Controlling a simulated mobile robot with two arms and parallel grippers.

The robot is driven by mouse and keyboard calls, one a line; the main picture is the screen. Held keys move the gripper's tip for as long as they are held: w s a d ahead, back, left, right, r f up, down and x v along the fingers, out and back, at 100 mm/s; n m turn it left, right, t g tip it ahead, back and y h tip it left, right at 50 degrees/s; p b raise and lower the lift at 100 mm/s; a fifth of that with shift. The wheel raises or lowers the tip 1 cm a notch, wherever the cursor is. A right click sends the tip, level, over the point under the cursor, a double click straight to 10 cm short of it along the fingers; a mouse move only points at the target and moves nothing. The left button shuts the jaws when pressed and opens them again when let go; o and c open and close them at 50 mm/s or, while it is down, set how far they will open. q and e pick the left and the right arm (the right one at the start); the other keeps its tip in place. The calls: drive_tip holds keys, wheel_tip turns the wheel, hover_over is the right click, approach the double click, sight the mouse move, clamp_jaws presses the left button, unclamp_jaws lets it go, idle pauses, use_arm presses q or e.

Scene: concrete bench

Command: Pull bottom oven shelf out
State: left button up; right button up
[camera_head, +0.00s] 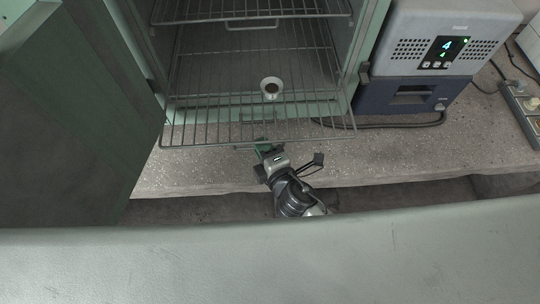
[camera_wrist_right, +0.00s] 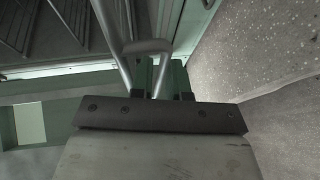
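The oven's bottom wire shelf (camera_head: 215,131) juts out level past the oven's front opening, over the bench. Its looped metal handle (camera_wrist_right: 148,46) shows in the right wrist view. My right gripper (camera_head: 262,146) is at the middle of the shelf's front edge. In the right wrist view, its green fingers (camera_wrist_right: 163,76) lie on both sides of the handle bar and appear shut on it. The handle is largely hidden by the gripper in the head view. My left gripper is in neither view.
A higher shelf (camera_head: 250,17) sits inside the oven. A cup with dark contents (camera_head: 271,88) stands towards the bottom shelf's rear; its support is unclear. The open oven door (camera_head: 75,110) fills the left. A blue-grey device (camera_head: 425,60) and cable (camera_head: 400,125) are at right.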

drive_tip(key=b+v, duration=0.2)
drive_tip(key=v, duration=0.8)
drive_tip(key=shift+s, duration=0.2)
drive_tip(key=shift+f, duration=0.1)
drive_tip(key=s+d+f+m+g+h, duration=0.1)
drive_tip(key=d+f+m+g+h, duration=0.2)
drive_tip(key=f, duration=1)
drive_tip(key=s+d+f+m+g+h, duration=0.15)
drive_tip(key=d+f+m+g, duration=0.35)
drive_tip(key=f, duration=0.8)
drive_tip(key=s+d+f+m+g, duration=0.2)
drive_tip(key=s+d+f+m, duration=0.1)
drive_tip(key=s+f, duration=0.3)
drive_tip(key=s+d+f+m+g+h, duration=0.1)
drive_tip(key=s+d+f+m, duration=0.3)
drive_tip(key=s+f, duration=0.2)
drive_tip(key=s+d+f+m+g, duration=0.2)
drive_tip(key=s+d+f+m, duration=0.2)
drive_tip(key=s, duration=0.6)
wheel_tip(320, 180, down, 2)
drive_tip(key=shift+f+g+h, duration=0.1)
drive_tip(key=shift+g+h, duration=0.2)
drive_tip(key=shift+h, duration=0.05)
